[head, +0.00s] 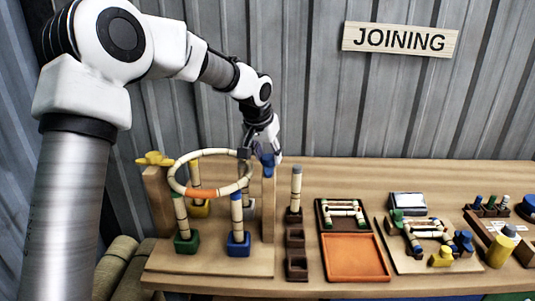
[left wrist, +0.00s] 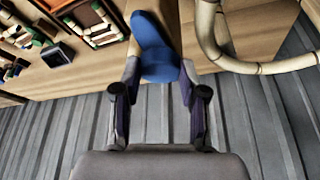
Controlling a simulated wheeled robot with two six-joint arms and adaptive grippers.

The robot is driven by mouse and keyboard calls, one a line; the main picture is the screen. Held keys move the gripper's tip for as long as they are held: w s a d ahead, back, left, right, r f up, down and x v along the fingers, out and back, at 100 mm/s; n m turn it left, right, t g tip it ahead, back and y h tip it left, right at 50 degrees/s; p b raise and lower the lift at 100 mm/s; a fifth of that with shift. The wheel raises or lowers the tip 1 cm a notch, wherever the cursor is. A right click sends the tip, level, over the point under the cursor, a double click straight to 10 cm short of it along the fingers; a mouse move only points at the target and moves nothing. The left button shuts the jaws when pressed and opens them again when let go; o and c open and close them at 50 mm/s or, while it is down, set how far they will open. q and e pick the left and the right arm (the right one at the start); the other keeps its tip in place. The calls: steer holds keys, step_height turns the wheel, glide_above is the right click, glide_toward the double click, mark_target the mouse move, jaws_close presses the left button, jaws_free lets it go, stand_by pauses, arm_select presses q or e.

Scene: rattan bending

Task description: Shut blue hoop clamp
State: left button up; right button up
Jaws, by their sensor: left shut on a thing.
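The blue hoop clamp (head: 267,165) sits at the top of the right wooden upright (head: 268,210) of the hoop stand. My left gripper (head: 265,150) reaches down to it from behind. In the left wrist view, the fingers of my left gripper (left wrist: 160,72) close around the rounded end of the blue clamp (left wrist: 153,40). The rattan hoop (head: 212,152), with an orange section at its front, lies above several rattan legs, just left of the clamp. Part of the hoop (left wrist: 215,45) shows at the right of the wrist view. My right gripper is in neither view.
A yellow clamp (head: 155,158) tops the left upright. The legs stand in coloured sockets, such as the green (head: 187,242) and blue (head: 238,244) ones. An orange tray (head: 355,258), a dark tray of rattan pieces (head: 342,214) and a yellow cylinder (head: 500,250) stand to the right.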

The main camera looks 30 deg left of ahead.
arm_select(q)
steer(key=shift+r+m+p, duration=0.1)
steer(key=shift+m+p, duration=0.3)
steer(key=shift+p, duration=0.4)
steer(key=m+h+p, duration=0.2)
steer(key=m+p, duration=0.2)
steer(key=p, duration=0.2)
steer(key=shift+w+a, duration=0.1)
steer(key=shift+a, duration=0.1)
steer(key=shift+m+h+p, duration=0.3)
steer(key=shift+m+p, duration=0.1)
steer(key=shift+m, duration=0.2)
steer(key=m, duration=0.2)
steer(key=shift+w+a+f+m+g+h+p, duration=0.15)
steer(key=shift+f+m+g+h+p, duration=0.1)
steer(key=shift+m+g+h+p, duration=0.15)
steer(key=m+g+h, duration=0.1)
steer(key=m, duration=0.3)
steer(key=shift+f+m, duration=0.1)
steer(key=shift+m, duration=0.2)
steer(key=shift+w+f+m+g+h, duration=0.1)
steer(key=shift+m+g+h, duration=0.15)
steer(key=shift+m+g, duration=0.6)
steer(key=shift+w+m+g+h, duration=0.1)
steer(key=shift+m+g+h, duration=0.15)
steer(key=shift+m, duration=1.2)
